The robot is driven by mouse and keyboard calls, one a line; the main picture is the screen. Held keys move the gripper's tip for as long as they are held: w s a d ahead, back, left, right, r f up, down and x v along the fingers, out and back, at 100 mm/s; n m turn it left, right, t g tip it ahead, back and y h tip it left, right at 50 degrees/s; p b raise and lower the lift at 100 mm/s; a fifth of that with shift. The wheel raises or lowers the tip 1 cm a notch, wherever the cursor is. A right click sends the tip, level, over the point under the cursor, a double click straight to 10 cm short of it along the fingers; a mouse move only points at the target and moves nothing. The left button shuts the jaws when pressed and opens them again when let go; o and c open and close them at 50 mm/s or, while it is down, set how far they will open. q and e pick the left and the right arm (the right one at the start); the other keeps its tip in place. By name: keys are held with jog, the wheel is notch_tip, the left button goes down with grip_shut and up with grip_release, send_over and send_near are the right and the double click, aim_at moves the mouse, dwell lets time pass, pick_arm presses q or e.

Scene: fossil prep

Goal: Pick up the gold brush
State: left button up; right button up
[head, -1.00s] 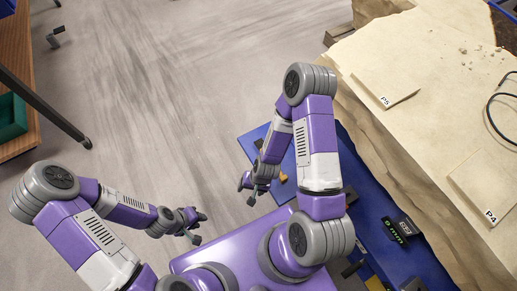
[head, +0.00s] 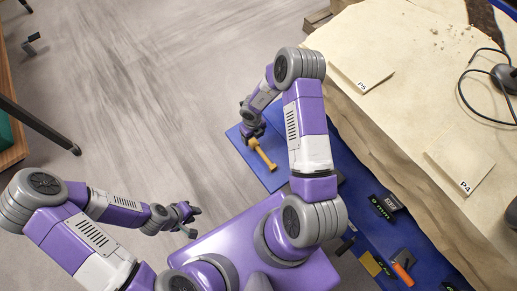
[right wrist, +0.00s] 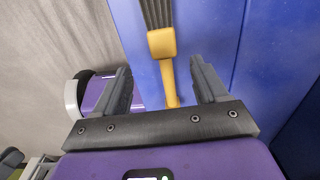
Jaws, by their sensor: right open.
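The gold brush (head: 262,153) lies on the blue surface beside the sand-coloured block in the head view. In the right wrist view, the gold brush (right wrist: 162,44) has its dark bristles at the top and its handle pointing toward my gripper. My right gripper (head: 251,130) is at the far end of the brush in the head view. In the right wrist view, my right gripper (right wrist: 162,80) is open, with the handle showing between its fingers, not clamped. My left gripper (head: 192,220) is open and empty over the floor.
The blue surface (head: 345,165) runs along the large block (head: 400,110), which carries tags P5 (head: 362,84) and P4 (head: 465,186). Dark labelled blocks (head: 384,205) and an orange-handled tool (head: 402,271) lie at lower right. The floor at left is mostly clear.

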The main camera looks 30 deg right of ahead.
aim_at(255, 144)
jog(key=f+b, duration=0.1)
jog(key=f, duration=0.1)
jog(key=f+b, duration=0.1)
jog(key=f, duration=0.4)
jog(key=shift+d+f+b, duration=0.3)
jog(key=shift+b, duration=0.1)
jog(key=shift+r, duration=0.1)
jog(key=c, duration=1.2)
